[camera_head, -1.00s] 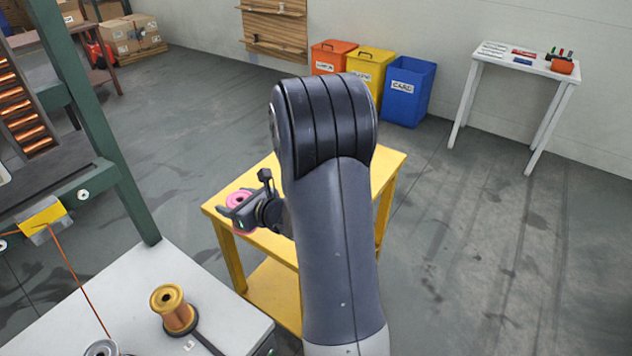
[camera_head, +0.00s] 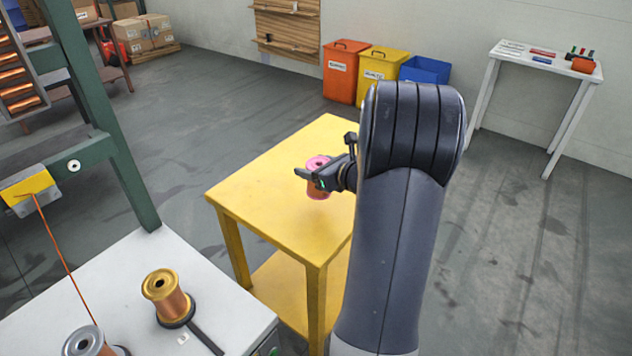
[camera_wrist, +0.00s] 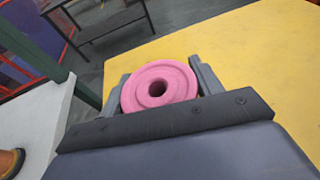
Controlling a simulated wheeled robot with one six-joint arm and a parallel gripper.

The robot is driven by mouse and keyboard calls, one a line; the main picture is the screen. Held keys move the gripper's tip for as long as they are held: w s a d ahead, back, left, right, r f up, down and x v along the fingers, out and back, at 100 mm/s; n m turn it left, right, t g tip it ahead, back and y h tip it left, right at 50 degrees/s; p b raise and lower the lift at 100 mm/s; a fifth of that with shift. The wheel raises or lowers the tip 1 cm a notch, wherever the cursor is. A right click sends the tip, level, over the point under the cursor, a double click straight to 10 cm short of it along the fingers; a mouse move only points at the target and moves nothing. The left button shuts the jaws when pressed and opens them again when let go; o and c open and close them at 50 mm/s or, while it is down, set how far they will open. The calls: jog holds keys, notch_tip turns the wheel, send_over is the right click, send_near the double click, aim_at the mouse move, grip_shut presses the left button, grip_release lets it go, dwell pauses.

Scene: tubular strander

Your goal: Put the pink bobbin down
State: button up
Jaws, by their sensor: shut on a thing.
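The pink bobbin (camera_head: 318,163) is held by my gripper (camera_head: 312,180) over the yellow table (camera_head: 262,178). In the head view the bobbin looks upright, with a pink top flange and a copper-coloured winding below. I cannot tell whether its bottom touches the tabletop. In the wrist view the pink flange (camera_wrist: 158,86) with its dark centre hole sits between the two grey fingers, which close on it from both sides. The yellow tabletop (camera_wrist: 255,75) shows behind and to the right of it. My arm hides the table's right part in the head view.
The yellow tabletop is otherwise bare where visible. A white bench (camera_head: 225,290) at lower left carries a gold bobbin (camera_head: 167,297) and a silver-topped one (camera_head: 85,343). A green machine post (camera_head: 125,165) stands left. Bins and a white side table (camera_head: 545,62) stand farther back.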

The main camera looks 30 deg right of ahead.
jog(key=shift+f, duration=2.35)
jog(key=shift+f+b, duration=0.1)
jog(key=shift+b, duration=0.3)
jog(key=o, duration=1.2)
jog(key=shift+f, duration=0.2)
jog(key=o, duration=0.5)
jog(key=shift+r, duration=0.1)
jog(key=shift+r, duration=0.2)
jog(key=v, duration=1.2)
